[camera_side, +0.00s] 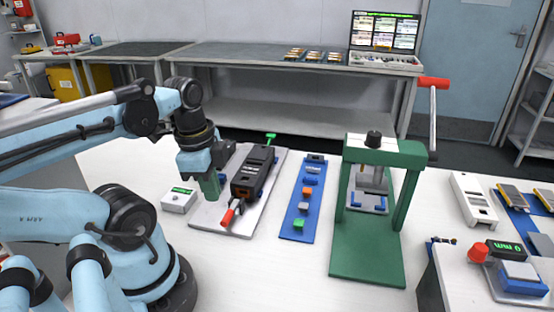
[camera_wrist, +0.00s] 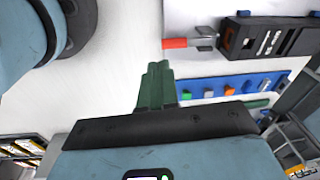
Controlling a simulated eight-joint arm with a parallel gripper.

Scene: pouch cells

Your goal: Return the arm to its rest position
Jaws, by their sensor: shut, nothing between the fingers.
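My gripper (camera_side: 211,190) hangs above the left part of the white table (camera_side: 130,165), fingers pointing down. Its green fingers are together with nothing between them. In the wrist view the closed fingers (camera_wrist: 156,85) show against the bare white tabletop. A black device with a red-tipped lever (camera_side: 252,175) stands on a grey plate just right of my gripper in the side view. It also shows at the upper right of the wrist view (camera_wrist: 275,38). My gripper appears clear of it, though the exact height is hard to tell.
A small white box with a green display (camera_side: 179,200) sits near my gripper. A blue strip with several coloured blocks (camera_side: 301,205) lies right of the black device. A green press (camera_side: 366,250) with a red-ended lever stands farther right. The table's front middle is free.

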